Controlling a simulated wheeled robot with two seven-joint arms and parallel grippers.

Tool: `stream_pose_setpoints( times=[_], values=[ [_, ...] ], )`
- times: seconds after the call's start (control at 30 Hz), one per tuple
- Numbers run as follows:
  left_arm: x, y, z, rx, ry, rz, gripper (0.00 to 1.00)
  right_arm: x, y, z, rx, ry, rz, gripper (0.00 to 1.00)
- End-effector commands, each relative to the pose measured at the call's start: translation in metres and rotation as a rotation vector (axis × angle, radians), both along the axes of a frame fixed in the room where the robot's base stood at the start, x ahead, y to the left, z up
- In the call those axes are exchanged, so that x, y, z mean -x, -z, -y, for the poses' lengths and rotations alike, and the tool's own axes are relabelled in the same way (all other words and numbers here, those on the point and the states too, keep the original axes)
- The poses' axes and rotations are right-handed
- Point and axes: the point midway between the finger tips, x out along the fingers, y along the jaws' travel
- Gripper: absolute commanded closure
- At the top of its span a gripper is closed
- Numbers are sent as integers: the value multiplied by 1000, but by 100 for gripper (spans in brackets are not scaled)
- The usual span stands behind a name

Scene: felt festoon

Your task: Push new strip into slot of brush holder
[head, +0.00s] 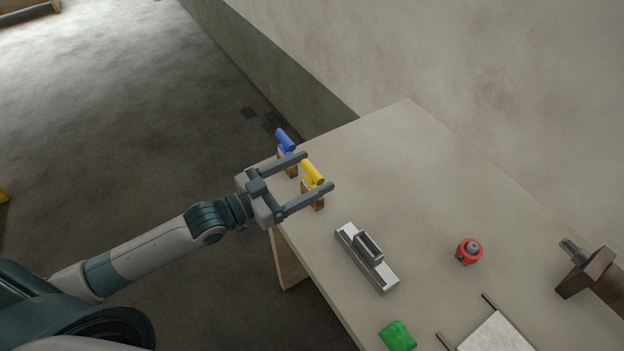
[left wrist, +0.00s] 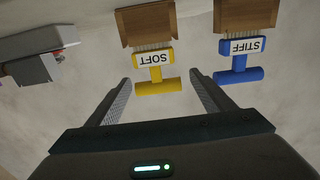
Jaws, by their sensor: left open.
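A yellow strip marked SOFT (head: 313,173) stands with its bristles in a wooden block (head: 312,196) at the table's far left edge. A blue strip marked STIFF (head: 286,141) stands in another block beside it; it shows in the left wrist view (left wrist: 238,76) too. My left gripper (head: 319,171) is open and empty. In the left wrist view, the yellow strip's handle (left wrist: 155,87) appears between its fingertips, the blue strip outside them. A grey metal piece (head: 352,240), apparently the brush holder, lies on the table, with a smaller raised part on it. Its slot is not clear.
A red round object with a grey top (head: 469,251) stands right of the grey piece. A green item (head: 397,336) and a pale board (head: 495,334) lie near the bottom. A brown block with a metal rod (head: 588,273) is at right. The table's far middle is clear.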

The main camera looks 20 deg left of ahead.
Motion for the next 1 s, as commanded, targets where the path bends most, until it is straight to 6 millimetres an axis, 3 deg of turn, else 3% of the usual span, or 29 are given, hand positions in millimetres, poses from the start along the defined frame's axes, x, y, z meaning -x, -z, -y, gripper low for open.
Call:
stream_pose_setpoints(
  times=[0.43, 0.97, 1.0],
  values=[
    [-35, -4, 31, 1, 0, 0, 25, 1, -24, -6, -6, -1, -2, 25],
    [-37, -2, 33, 0, 0, 0, 25, 2, -23, -5, -4, 1, -4, 25],
    [-37, -2, 33, 0, 0, 0, 30, 2, -23, -4, -4, 1, -5, 25]
  ],
)
